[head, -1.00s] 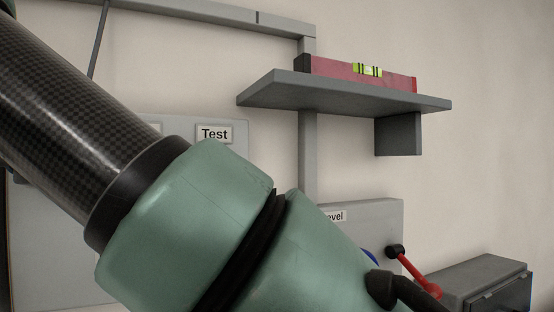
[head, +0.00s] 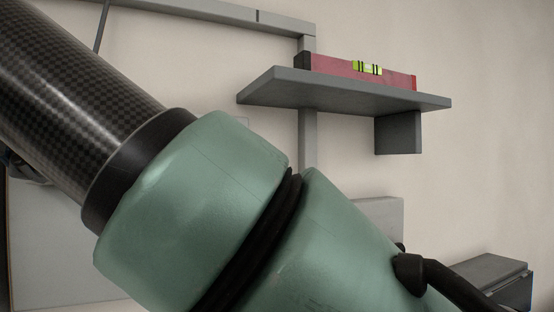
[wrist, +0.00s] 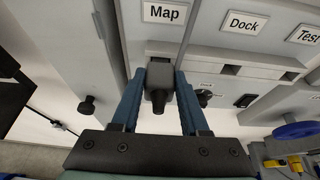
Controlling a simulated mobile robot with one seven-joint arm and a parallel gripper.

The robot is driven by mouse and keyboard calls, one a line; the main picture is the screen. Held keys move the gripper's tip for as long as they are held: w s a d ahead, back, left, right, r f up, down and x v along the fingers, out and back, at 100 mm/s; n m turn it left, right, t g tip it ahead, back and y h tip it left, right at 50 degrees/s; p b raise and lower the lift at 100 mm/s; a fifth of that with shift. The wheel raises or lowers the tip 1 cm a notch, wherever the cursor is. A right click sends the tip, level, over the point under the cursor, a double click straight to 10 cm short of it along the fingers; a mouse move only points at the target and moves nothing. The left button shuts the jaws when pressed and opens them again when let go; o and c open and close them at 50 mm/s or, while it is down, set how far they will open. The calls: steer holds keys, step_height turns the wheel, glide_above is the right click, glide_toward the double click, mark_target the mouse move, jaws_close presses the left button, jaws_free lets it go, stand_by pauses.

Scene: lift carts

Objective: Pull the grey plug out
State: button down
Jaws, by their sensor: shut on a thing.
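The dark grey plug (wrist: 158,96) is in the middle of the wrist view, below the "Map" label (wrist: 165,12) on a light grey panel. My gripper (wrist: 160,76) has its two blue fingers on either side of the plug and is shut on it. The plug's far end is close to the panel's edge; I cannot tell whether it is still seated in a socket. In the head view my own arm hides the plug and the gripper.
"Dock" (wrist: 243,22) and "Test" (wrist: 304,35) labels sit to the right in the wrist view. A black knob (wrist: 87,105) is at left, a blue part (wrist: 297,130) at right. In the head view a grey shelf (head: 290,91) carries a red spirit level (head: 335,67).

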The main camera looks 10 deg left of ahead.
steer(key=shift+s+f+b+v, duration=0.15)
steer(key=shift+b+v, duration=0.25)
steer(key=shift+v, duration=0.4)
steer(key=shift+f+b+v, duration=0.2)
steer(key=shift+b+v, duration=0.25)
steer(key=shift+v, duration=0.4)
steer(key=shift+s+f+b+v, duration=0.15)
steer(key=shift+b+v, duration=0.25)
steer(key=shift+v, duration=0.4)
steer(key=shift+w+d, duration=0.1)
step_height(320, 180, up, 7)
steer(key=p, duration=0.5)
